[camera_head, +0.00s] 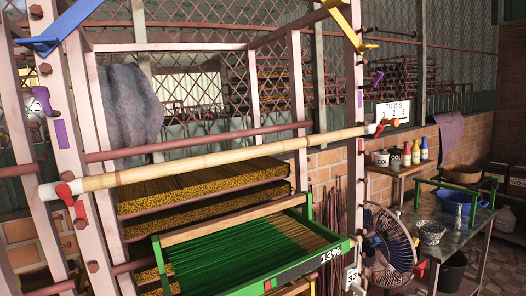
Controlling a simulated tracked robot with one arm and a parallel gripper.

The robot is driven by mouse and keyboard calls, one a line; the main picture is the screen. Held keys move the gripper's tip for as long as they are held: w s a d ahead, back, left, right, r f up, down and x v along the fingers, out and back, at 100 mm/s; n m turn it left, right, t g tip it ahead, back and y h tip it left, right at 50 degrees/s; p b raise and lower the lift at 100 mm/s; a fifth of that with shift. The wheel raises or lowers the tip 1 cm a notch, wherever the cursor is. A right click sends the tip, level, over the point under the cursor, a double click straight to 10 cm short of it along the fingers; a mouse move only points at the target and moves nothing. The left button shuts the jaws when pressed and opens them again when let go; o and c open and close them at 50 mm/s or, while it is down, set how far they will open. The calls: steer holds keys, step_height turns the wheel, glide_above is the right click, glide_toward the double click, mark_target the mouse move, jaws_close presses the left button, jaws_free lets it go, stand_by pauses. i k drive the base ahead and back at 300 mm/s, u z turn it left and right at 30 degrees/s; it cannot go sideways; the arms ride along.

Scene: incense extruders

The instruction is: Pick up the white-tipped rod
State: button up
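The white-tipped rod (220,157) is a long pale bamboo pole with a white tip at each end. It lies across the front of a pinkish rack frame (355,150), sloping up to the right. Its left end rests at a red peg (65,195) on the left post. Its right end is by a red-orange peg (380,127) on the right post. My gripper is not in view.
Stacked racks of yellow-ended sticks (200,190) stand behind. Blue (60,28) and yellow (343,17) brackets jut from the posts above. A fan (388,240) and metal table (480,222) are at right.

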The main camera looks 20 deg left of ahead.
mark_target(80, 185)
steer(key=u, duration=3.4)
steer(key=k, duration=1.55)
steer(key=z, duration=1.35)
steer(key=i, duration=0.85)
